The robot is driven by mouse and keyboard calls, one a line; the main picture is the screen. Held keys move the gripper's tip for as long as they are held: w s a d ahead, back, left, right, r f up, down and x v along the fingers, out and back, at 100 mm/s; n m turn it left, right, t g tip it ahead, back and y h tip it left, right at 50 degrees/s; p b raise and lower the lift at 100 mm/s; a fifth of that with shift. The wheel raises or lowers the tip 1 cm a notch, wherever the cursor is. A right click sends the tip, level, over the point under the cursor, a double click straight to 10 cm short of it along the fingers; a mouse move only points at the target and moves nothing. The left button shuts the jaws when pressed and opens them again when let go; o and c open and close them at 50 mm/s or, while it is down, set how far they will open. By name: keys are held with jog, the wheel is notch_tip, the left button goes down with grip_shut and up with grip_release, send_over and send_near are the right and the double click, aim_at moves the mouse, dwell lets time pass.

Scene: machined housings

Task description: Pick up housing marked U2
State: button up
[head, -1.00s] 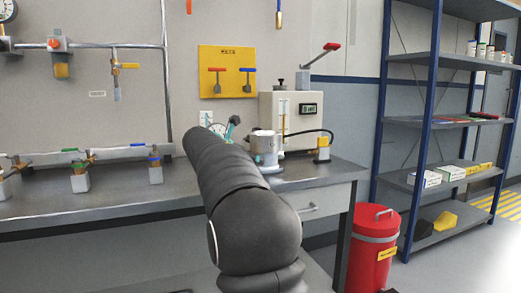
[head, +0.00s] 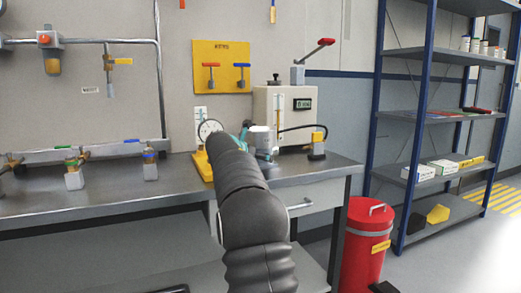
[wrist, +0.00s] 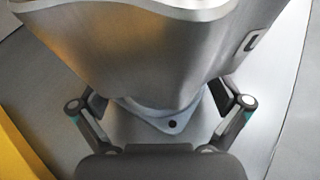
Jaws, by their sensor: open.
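A metal housing (head: 262,141) stands upright on the bench, partly hidden behind my arm in the head view. In the wrist view a large brushed-metal housing (wrist: 150,38) fills the top, with a pale flanged base (wrist: 165,118) and a dark bolt hole below. No U2 mark can be read. My gripper (wrist: 161,104) is open, one finger on each side of the housing's lower part. The fingertips are partly hidden behind it, and I cannot tell whether they touch. In the head view only a teal bit of my gripper (head: 244,132) shows beside the housing.
A yellow stand with a dial gauge (head: 203,166) is close on the left. A beige test unit (head: 285,118) and a small yellow-topped block (head: 316,146) stand behind and right. Several valve blocks (head: 150,168) line the left. A red bin (head: 366,240) stands by the bench (head: 322,172).

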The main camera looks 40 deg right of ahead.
jog(key=shift+w+d+f, duration=0.1)
jog(key=shift+w+d, duration=0.05)
jog(key=shift+d, duration=0.15)
jog(key=shift+c, duration=0.2)
jog(key=c, duration=1.2)
jog(key=shift+c, duration=1.1)
jog(key=shift+r, duration=0.2)
